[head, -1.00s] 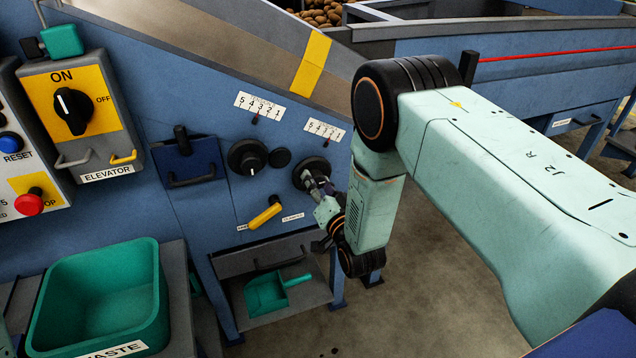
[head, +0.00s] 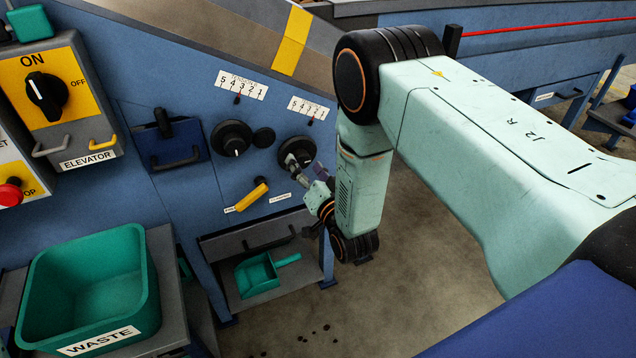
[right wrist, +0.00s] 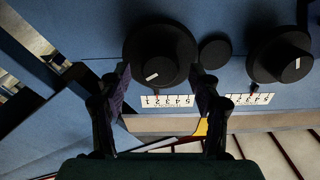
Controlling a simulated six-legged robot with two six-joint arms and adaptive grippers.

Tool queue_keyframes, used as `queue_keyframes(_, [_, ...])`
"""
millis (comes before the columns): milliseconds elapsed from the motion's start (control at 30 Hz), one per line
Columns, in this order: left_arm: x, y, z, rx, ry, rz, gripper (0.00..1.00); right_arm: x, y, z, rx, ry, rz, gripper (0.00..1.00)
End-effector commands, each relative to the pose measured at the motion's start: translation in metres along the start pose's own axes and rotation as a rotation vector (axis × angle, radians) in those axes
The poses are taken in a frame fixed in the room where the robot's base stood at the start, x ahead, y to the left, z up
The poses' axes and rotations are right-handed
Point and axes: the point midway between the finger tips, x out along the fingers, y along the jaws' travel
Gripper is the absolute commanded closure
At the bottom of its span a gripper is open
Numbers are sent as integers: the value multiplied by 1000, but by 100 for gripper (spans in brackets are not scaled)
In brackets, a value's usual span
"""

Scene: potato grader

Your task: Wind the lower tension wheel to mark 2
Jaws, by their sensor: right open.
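Two black tension wheels sit on the blue panel. The lower, right-hand one (head: 291,145) is partly hidden by my right gripper (head: 300,168); the other wheel (head: 232,138) is further left and clear. In the right wrist view, which is upside down, the lower wheel (right wrist: 160,50) with its white line lies between the two fingers of my right gripper (right wrist: 161,80). The fingers are open on either side; contact cannot be told. The lower wheel's 5-to-1 scale (head: 308,108) has a small dark pointer near its middle; the exact mark is unclear. My left gripper is not visible.
A small black knob (head: 264,137) sits between the wheels. A yellow lever (head: 253,197) is below them, above a shelf with a green scoop (head: 258,275). The elevator switch box (head: 60,100) and green waste bin (head: 140,305) are to the left. Open floor lies right of the shelf.

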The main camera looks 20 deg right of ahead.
Motion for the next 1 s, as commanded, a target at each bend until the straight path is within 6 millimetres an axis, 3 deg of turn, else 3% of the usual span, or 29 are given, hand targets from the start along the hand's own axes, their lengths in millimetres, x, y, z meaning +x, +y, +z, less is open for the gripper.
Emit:
queue_keyframes(300, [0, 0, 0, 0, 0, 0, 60, -66, 1, 1, 0, -4, 3, 37])
queue_keyframes(500, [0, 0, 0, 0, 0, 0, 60, -92, 0, 0, 0, -2, 1, 37])
queue_keyframes(1000, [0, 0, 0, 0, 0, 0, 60, -100, 0, 0, 0, 0, 0, 37])
